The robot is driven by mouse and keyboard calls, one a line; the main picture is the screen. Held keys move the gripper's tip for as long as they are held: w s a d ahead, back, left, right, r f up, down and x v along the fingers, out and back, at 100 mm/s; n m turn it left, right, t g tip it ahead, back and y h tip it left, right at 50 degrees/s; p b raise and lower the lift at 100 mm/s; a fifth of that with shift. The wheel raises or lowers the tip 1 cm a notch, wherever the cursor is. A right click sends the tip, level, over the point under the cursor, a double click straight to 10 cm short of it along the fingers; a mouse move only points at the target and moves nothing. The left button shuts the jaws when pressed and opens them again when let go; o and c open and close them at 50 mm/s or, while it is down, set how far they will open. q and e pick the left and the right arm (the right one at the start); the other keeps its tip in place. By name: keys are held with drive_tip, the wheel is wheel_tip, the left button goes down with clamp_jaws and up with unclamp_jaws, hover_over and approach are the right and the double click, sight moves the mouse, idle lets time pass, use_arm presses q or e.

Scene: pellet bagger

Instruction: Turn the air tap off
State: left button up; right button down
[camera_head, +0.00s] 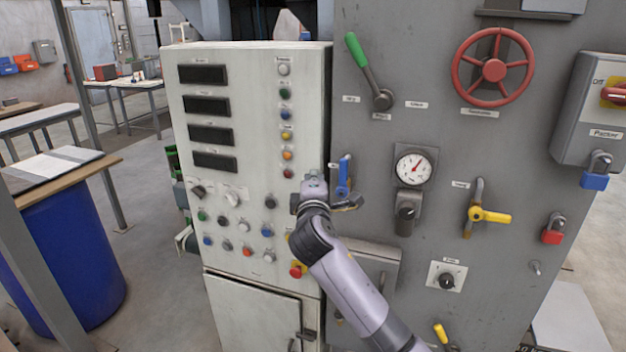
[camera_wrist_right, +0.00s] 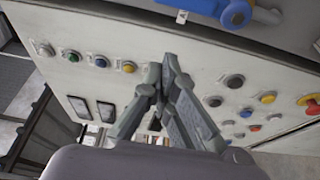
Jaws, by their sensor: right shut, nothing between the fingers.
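A tap with a blue lever (camera_head: 344,175) is on the grey panel, just right of the white cabinet's edge. Its lever stands roughly upright. The blue tap also shows at the top edge of the right wrist view (camera_wrist_right: 236,14). A yellow-handled tap (camera_head: 489,215) sits further right, its handle roughly level. The labels are too small to read, so I cannot tell by name which is the air tap. My right gripper (camera_head: 313,182) is shut and empty, just left of the blue lever and apart from it. Its closed fingers (camera_wrist_right: 168,68) point toward the white cabinet front. My left gripper is out of view.
The white button cabinet (camera_head: 256,80) stands left of the grey panel (camera_head: 440,130). The panel carries a green-handled lever (camera_head: 357,50), red handwheel (camera_head: 493,69), gauge (camera_head: 413,168) and red padlock (camera_head: 552,236). A blue drum (camera_head: 70,260) stands at left. Floor between is clear.

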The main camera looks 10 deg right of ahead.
sight(343, 178)
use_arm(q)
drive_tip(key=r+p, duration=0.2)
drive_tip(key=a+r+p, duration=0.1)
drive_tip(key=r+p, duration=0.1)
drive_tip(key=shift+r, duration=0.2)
use_arm(e)
drive_tip(key=w+d, duration=0.1)
drive_tip(key=d, duration=0.1)
drive_tip(key=w+d, duration=0.2)
drive_tip(key=shift+d, duration=0.15)
drive_tip(key=shift+w+f, duration=0.1)
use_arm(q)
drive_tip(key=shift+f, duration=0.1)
